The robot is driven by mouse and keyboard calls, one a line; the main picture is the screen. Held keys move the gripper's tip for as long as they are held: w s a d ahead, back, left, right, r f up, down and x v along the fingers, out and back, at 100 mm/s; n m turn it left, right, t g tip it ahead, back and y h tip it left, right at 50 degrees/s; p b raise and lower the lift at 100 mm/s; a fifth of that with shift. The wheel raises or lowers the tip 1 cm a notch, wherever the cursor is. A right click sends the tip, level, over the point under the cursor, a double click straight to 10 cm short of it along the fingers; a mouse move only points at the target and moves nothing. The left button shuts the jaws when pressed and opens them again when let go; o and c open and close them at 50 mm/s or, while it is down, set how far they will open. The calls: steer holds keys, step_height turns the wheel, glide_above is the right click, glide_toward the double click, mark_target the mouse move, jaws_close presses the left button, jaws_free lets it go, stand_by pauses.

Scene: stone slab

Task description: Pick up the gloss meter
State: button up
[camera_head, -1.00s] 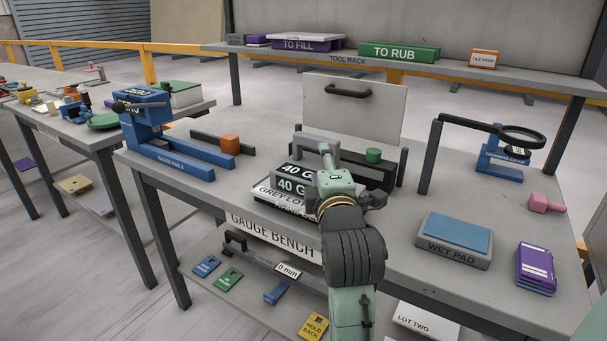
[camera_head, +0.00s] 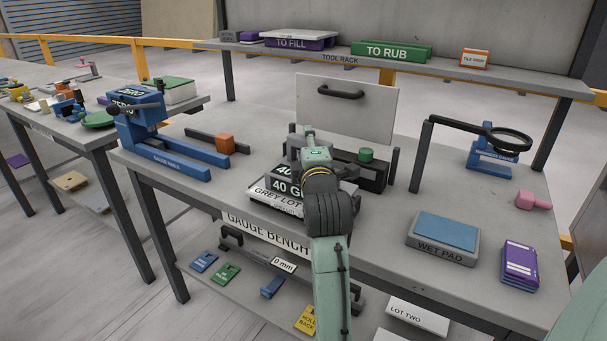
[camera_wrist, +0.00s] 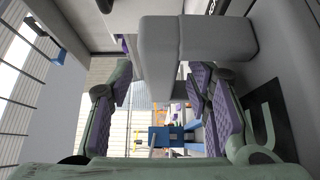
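The gloss meter (camera_head: 284,187) is a dark block with a grey handle and white "40 GU" lettering. It sits on the slab labelled GREY LOT (camera_head: 277,200) on the gauge bench, and my arm hides much of it. In the wrist view its grey handle (camera_wrist: 195,48) looms large, with a dark lettered face at the right. My gripper (camera_head: 309,133) is over the meter at its handle. The wrist view shows my gripper (camera_wrist: 160,105) open, its purple-padded fingers apart on either side of the handle's lower part. I cannot tell whether either finger touches it.
Blue gauge rails (camera_head: 165,155) lie left. Right are the wet pad (camera_head: 443,237), a purple box (camera_head: 519,265) and a magnifier stand (camera_head: 492,158). Bench surface is clear between them.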

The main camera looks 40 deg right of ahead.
jaws_close()
stand_by(0.4)
stand_by(0.5)
